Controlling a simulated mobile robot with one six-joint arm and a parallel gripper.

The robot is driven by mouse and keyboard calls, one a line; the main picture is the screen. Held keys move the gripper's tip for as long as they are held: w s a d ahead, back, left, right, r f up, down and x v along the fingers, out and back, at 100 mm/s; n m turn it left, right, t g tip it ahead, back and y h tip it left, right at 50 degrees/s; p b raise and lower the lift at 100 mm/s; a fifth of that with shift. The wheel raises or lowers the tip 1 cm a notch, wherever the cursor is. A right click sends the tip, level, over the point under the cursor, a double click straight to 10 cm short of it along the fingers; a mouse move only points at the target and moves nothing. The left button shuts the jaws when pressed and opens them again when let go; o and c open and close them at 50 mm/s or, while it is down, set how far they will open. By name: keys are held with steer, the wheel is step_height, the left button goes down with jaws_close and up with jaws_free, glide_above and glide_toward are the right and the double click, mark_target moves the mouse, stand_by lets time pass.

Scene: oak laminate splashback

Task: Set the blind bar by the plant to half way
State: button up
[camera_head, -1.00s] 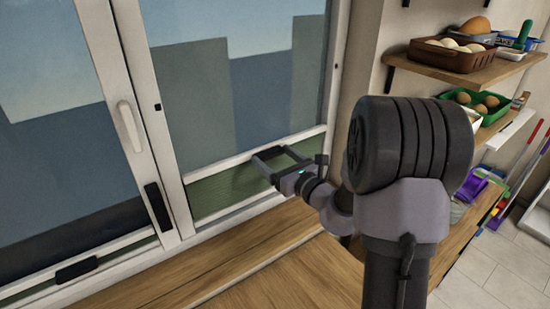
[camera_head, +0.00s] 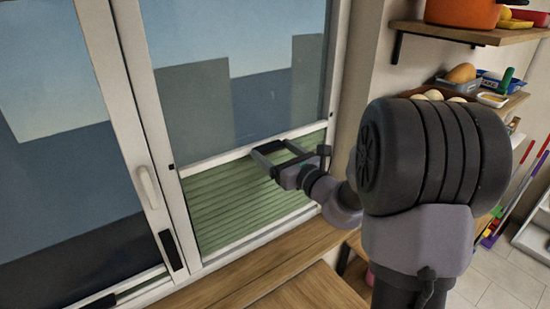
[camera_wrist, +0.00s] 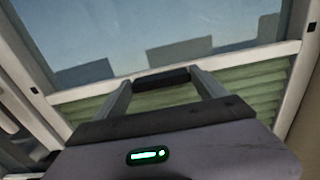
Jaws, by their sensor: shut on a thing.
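The green pleated blind (camera_head: 238,205) covers the lower part of the right window pane. Its white bar (camera_head: 214,161) runs across its top edge, well below the middle of the pane. A black handle (camera_wrist: 162,79) sits on the bar. My gripper (camera_head: 276,151) is shut on this handle, with a finger at each end of it, as the wrist view shows. The plant is not in view.
The left window pane has a low bar with a black grip (camera_head: 98,303) at the bottom of the picture. A white window handle (camera_head: 148,187) is on the frame between the panes. Shelves (camera_head: 470,36) with food stand at the right. A wooden sill (camera_head: 250,262) lies below.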

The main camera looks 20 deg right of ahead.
steer(key=shift+r+p, duration=0.6)
steer(key=shift+r, duration=0.9)
steer(key=o, duration=2)
steer(key=shift+s+f, duration=0.1)
steer(key=s+d+b, duration=0.1)
steer(key=s+d, duration=0.2)
steer(key=s, duration=1.4)
steer(key=shift+d+b, duration=0.15)
steer(key=shift+b, duration=0.15)
